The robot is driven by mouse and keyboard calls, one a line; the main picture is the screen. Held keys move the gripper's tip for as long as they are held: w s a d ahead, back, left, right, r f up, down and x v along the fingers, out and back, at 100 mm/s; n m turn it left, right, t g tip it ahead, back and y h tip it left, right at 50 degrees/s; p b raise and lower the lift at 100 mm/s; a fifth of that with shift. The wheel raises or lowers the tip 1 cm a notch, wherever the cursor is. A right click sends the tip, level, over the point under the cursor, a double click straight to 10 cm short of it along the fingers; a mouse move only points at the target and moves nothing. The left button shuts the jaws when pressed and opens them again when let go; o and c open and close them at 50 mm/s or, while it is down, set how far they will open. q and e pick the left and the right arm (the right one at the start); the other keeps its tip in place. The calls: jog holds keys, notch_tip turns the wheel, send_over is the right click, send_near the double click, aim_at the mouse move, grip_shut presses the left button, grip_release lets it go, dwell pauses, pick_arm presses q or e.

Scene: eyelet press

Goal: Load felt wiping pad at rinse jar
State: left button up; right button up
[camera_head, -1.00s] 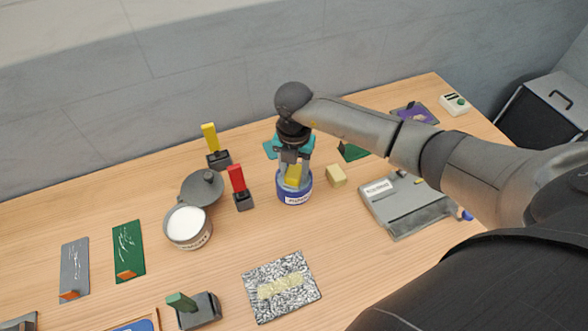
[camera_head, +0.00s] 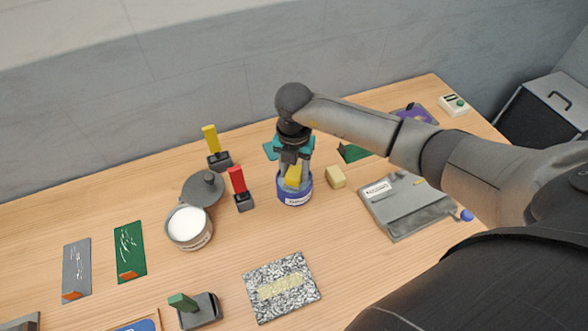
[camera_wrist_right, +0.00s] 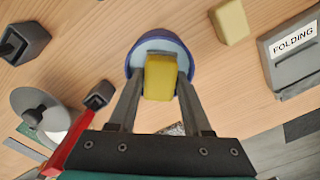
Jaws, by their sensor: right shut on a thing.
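The rinse jar (camera_head: 294,196), blue with a white label, stands on the table in the head view. A yellow felt pad (camera_head: 293,176) sits between the fingers of my right gripper (camera_head: 292,170), which is shut on it at the jar's mouth. The right wrist view shows the pad (camera_wrist_right: 160,77) between the two fingers (camera_wrist_right: 158,95), over the jar's pale interior, with the jar's blue rim (camera_wrist_right: 137,50) around it. How deep the pad reaches into the jar is hard to tell. My left gripper does not show.
A pale yellow block (camera_head: 336,177) stands right of the jar. A red-handled tool (camera_head: 238,182) and a yellow-handled tool (camera_head: 211,140) stand to its left, near an open white-filled tin (camera_head: 189,227). A grey folding unit (camera_head: 405,208) lies right. A speckled mat (camera_head: 298,305) lies in front.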

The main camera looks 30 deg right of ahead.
aim_at(291, 170)
jog(key=shift+r+p, duration=2.55)
jog(key=shift+r, duration=0.7)
jog(key=shift+w+a+n+b, duration=0.15)
jog(key=shift+n+b, duration=0.2)
jog(key=shift+n, duration=0.15)
jog(key=shift+w+a+n+b, duration=0.15)
jog(key=shift+n+b, duration=0.15)
jog(key=shift+n, duration=0.2)
jog(key=s+a+m+b, duration=0.2)
jog(key=s+m+b, duration=0.2)
jog(key=m+b, duration=0.6)
jog(key=s+a+m+b, duration=0.2)
jog(key=m+b, duration=0.7)
jog(key=m, duration=1)
jog(key=s, duration=0.2)
jog(key=shift+s+b, duration=0.35)
jog(key=shift+b, duration=0.05)
